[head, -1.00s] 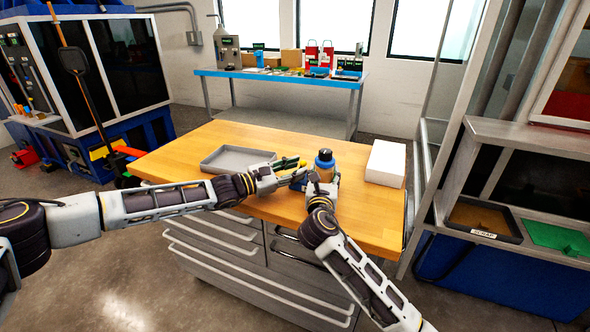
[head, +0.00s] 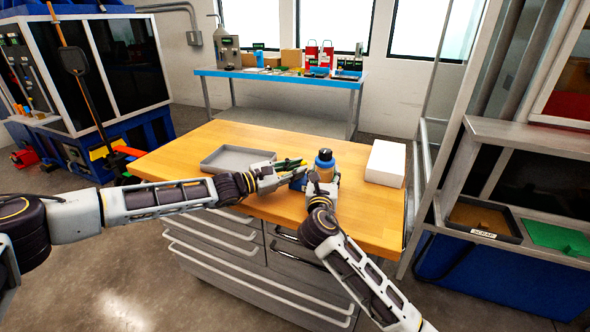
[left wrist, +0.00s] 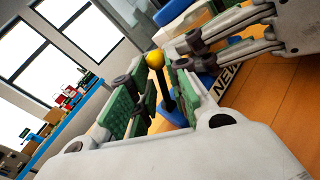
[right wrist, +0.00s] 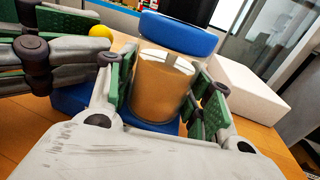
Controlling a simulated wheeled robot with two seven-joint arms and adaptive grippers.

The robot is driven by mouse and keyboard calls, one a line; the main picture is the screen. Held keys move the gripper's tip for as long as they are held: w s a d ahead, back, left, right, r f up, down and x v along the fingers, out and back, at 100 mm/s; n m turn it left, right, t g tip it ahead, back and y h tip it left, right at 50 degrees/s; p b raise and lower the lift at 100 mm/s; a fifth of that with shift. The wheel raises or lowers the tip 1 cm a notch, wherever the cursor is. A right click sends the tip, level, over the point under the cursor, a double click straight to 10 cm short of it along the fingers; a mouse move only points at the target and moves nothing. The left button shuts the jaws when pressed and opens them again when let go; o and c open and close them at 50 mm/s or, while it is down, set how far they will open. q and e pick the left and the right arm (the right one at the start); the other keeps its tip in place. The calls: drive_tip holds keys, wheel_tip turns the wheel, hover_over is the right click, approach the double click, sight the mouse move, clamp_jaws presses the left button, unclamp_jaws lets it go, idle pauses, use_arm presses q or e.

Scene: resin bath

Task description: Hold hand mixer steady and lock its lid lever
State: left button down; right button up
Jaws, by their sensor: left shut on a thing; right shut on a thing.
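The hand mixer (head: 325,173) stands upright on the wooden table, with an amber jar (right wrist: 160,88), a blue lid (right wrist: 178,34) and a dark top. Its blue base (right wrist: 75,98) shows below the jar. The lever is a dark rod (left wrist: 165,88) with a yellow ball knob (left wrist: 155,60); the knob also shows in the right wrist view (right wrist: 101,31). My left gripper (head: 298,172) is shut on the lever, its green pads on both sides of the rod. My right gripper (right wrist: 168,88) is shut on the jar, a pad at each side.
A grey tray (head: 207,164) lies on the table (head: 180,148) left of the mixer. A white block (head: 385,163) lies to its right. A blue-edged bench (head: 215,73) with several items stands behind. A scrap bin (head: 482,232) is on a shelf at right.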

idle(0.3)
use_arm(q)
drive_tip(key=c, duration=1.5)
unclamp_jaws()
